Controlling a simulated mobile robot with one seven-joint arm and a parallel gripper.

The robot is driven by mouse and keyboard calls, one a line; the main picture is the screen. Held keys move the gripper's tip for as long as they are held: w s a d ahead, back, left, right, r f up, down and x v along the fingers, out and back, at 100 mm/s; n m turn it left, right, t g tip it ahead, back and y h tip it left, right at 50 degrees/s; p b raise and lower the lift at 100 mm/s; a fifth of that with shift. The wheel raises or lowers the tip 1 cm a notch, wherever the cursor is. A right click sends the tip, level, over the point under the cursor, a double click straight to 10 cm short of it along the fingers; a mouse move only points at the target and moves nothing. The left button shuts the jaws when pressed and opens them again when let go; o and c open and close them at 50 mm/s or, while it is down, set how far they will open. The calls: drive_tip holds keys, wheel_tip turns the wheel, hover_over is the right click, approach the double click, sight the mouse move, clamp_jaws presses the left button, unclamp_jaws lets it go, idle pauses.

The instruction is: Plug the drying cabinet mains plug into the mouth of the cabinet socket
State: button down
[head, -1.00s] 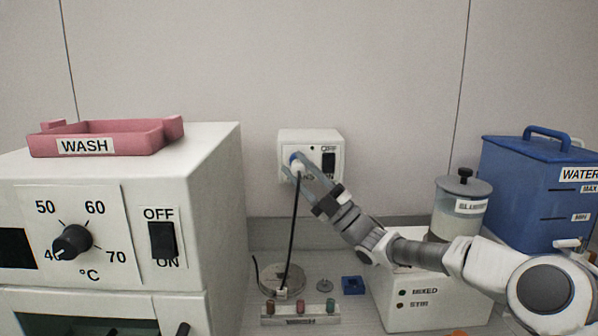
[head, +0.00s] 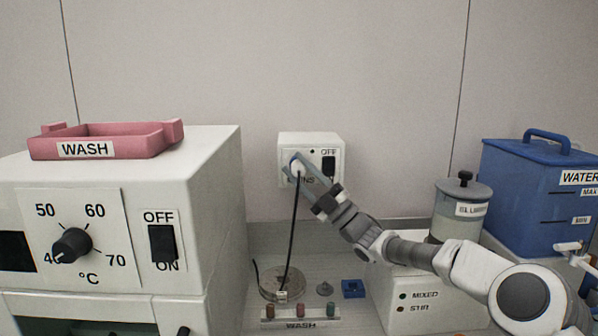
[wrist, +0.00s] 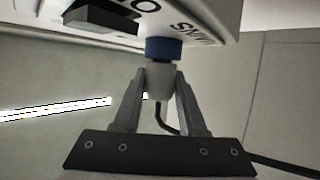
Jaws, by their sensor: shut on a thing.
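The cabinet socket is a white wall box (head: 311,140) with a blue round mouth (head: 293,158) on its front left and a black OFF switch at its right. It also shows in the wrist view, with the blue mouth (wrist: 164,49) at its lower face. My gripper (head: 303,172) is shut on the white mains plug (wrist: 160,80), one finger on each side. The plug's front end is right at the blue mouth, in line with it. I see no clear gap, but how deep it sits is hidden. A black cable (head: 294,225) hangs from the plug.
A white drying cabinet (head: 215,220) with a pink WASH tray (head: 110,146) stands at left. Below the socket are a round metal plate (head: 281,282), a WASH rack (head: 300,318) and a blue block (head: 352,288). A stirrer box, a jar and a blue water tank (head: 525,195) stand at right.

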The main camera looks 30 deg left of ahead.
drive_tip(key=shift+w, duration=0.1)
drive_tip(key=shift+c, duration=1.9)
unclamp_jaws()
drive_tip(key=shift+s+d, duration=0.3)
drive_tip(key=shift+s, duration=0.25)
drive_tip(key=shift+s+d, duration=0.3)
drive_tip(key=shift+s, duration=0.25)
drive_tip(key=shift+r+p, duration=0.3)
drive_tip(key=shift+p, duration=0.6)
drive_tip(key=shift+w+p, duration=0.1)
drive_tip(key=shift+p, duration=0.95)
drive_tip(key=shift+p, duration=0.5)
